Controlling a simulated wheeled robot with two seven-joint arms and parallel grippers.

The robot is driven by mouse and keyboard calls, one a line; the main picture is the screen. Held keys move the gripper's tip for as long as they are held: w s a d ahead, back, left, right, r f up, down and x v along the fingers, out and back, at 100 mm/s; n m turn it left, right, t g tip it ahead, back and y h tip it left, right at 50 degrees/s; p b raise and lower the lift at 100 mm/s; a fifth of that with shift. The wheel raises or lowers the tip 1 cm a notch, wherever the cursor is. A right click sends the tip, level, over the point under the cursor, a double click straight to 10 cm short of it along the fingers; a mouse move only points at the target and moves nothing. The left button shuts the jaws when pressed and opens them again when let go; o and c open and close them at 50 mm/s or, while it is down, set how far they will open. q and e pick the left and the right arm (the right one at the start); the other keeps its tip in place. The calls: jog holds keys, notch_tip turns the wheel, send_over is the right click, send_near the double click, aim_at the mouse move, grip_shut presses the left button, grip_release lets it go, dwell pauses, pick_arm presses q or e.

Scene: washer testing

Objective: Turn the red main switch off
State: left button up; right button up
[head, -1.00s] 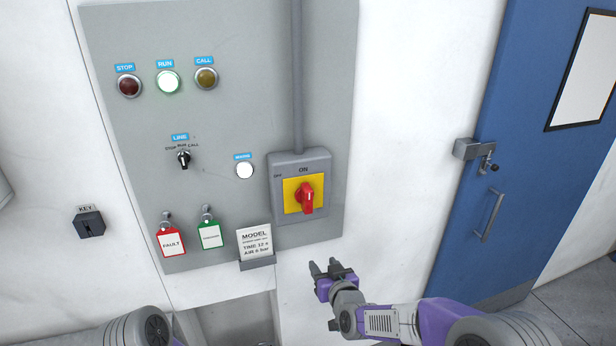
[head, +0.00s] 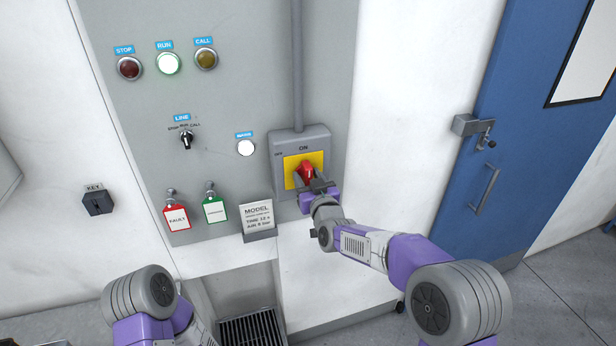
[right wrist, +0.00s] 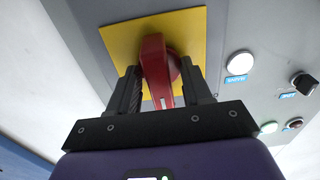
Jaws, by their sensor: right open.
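The red main switch (head: 307,173) is a rotary handle on a yellow plate (head: 291,164) in a grey box, with ON printed above and OFF to the upper left. Its handle stands about upright, toward ON. My right gripper (head: 312,183) is at the lower part of the handle. In the right wrist view the red handle (right wrist: 155,72) lies between the two open fingers (right wrist: 160,92), one on each side; I cannot tell whether they touch it. My left gripper is out of view; only part of my left arm shows at the bottom.
Red (head: 176,217) and green tags hang left of a MODEL card (head: 257,217). A blue door (head: 520,130) is at right.

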jog(key=shift+w, duration=0.1)
grip_shut()
dwell(0.3)
jog(key=n+b, duration=0.3)
jog(key=shift+f+n, duration=0.1)
jog(key=shift+n, duration=0.3)
jog(key=n+b, duration=0.4)
jog(key=n, duration=0.1)
jog(key=shift+n, duration=0.3)
jog(key=n+b, duration=0.3)
jog(key=n, duration=0.1)
jog(key=shift+n+b, duration=1.7)
jog(key=shift+n, duration=0.6)
